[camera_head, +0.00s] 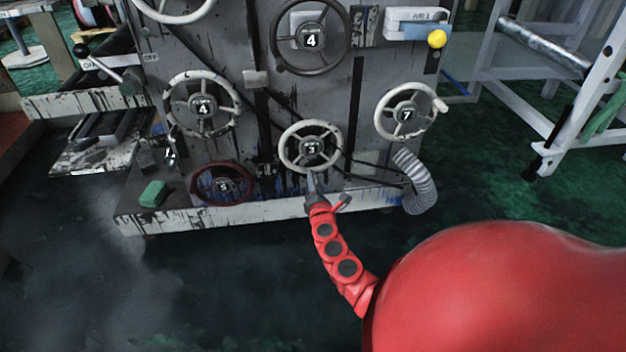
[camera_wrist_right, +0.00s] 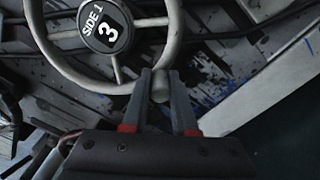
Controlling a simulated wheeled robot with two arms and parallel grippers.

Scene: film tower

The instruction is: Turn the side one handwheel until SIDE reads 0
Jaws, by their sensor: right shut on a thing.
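The side one handwheel (camera_head: 310,147) is a pale spoked wheel low on the grey machine's front. In the right wrist view its black hub (camera_wrist_right: 104,27) is labelled SIDE 1 and reads 3. My right gripper (camera_head: 312,180) is at the bottom of this wheel. The fingers partly hide the knob. My left gripper is not in view.
Other handwheels surround it: a pale one (camera_head: 203,105) reading 4, a dark one (camera_head: 311,39) reading 4, a pale one (camera_head: 407,112) reading 7, and a dark red one (camera_head: 222,186). A ribbed grey hose (camera_head: 417,180) hangs at right. A green block (camera_head: 153,194) lies on the base ledge.

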